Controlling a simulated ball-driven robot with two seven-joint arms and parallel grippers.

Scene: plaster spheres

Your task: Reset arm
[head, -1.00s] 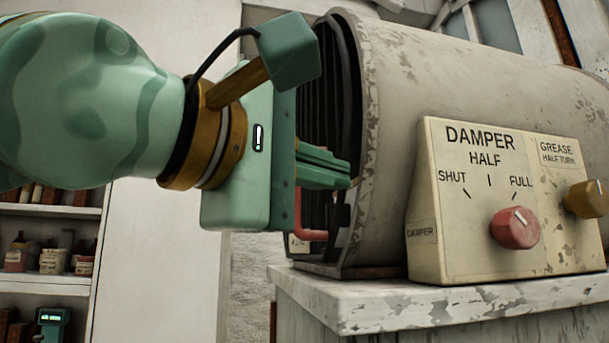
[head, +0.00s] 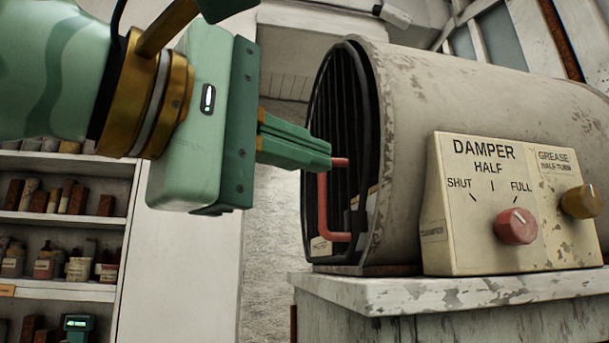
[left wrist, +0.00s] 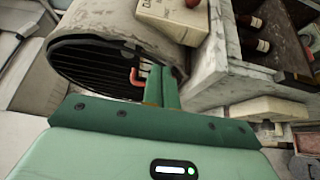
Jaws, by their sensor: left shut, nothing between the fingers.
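My left gripper (head: 328,155) is shut and empty in the head view, its green fingers pointing right. I cannot tell whether the tips touch the handle's upper arm. In the left wrist view the shut fingers (left wrist: 162,75) stand in front of the cylinder's end, and part of the red handle (left wrist: 137,78) shows beside them. My right gripper is not in view.
A damper control box (head: 480,225) with a red knob (head: 516,226) and an ochre knob (head: 581,202) stands beside the cylinder on a chipped white ledge (head: 430,294). Shelves with jars (head: 60,219) are at the left. Open space lies below my gripper.

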